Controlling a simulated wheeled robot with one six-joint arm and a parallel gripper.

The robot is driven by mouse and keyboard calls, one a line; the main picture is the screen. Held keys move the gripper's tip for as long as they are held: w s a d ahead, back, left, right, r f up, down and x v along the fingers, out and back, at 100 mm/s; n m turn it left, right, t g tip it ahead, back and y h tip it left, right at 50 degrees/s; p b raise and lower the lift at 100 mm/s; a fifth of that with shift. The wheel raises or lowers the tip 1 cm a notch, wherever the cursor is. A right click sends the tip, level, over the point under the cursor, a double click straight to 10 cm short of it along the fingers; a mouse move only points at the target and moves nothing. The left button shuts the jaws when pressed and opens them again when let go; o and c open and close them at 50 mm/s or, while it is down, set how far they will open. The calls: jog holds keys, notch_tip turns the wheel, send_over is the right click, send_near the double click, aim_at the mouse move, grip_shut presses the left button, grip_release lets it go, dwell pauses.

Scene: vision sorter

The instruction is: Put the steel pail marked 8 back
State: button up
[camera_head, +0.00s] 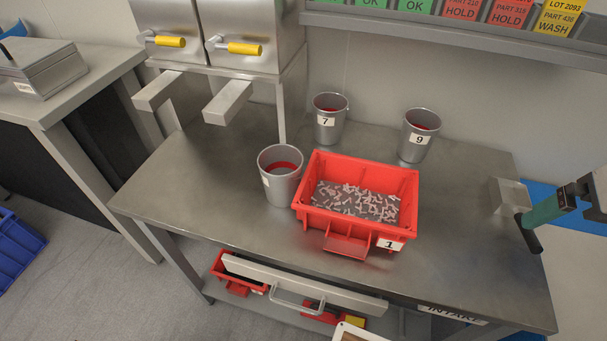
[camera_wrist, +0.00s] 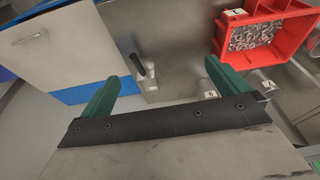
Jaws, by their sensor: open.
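A steel pail (camera_head: 281,190) stands just left of the red bin in the head view. Its label is turned away and its number cannot be read. Pails marked 7 (camera_head: 329,122) and 9 (camera_head: 416,137) stand behind the bin. All three show red inside. In the wrist view, pail 7 (camera_wrist: 266,86) and pail 9 (camera_wrist: 207,83) are beside the right finger, and the unread pail (camera_wrist: 315,42) is cut by the right edge. My gripper (camera_wrist: 172,72) is open and empty, its green fingers wide apart.
The red bin (camera_head: 309,213) marked 1 holds many small pieces. A shelf with coloured cards (camera_head: 470,28) hangs above. A steel cabinet (camera_head: 240,50) with yellow handles stands back left. The bench's front left is clear.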

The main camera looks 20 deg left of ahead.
jog(key=w+a+f+n+t+y, duration=0.2)
jog(key=w+a+f+n, duration=0.15)
jog(key=w+a, duration=0.5)
jog(key=n+t+y, duration=0.3)
jog(key=n+y, duration=0.2)
jog(key=y, duration=0.3)
send_near(274, 156)
jog(key=shift+v, duration=1)
jog(key=shift+a+f, duration=0.2)
jog(key=shift+a, duration=0.05)
jog(key=x, duration=0.7)
jog(key=shift+w+a, duration=0.1)
jog(key=shift+a, duration=0.05)
jog(key=shift+r, duration=0.1)
jog(key=shift+c, duration=0.3)
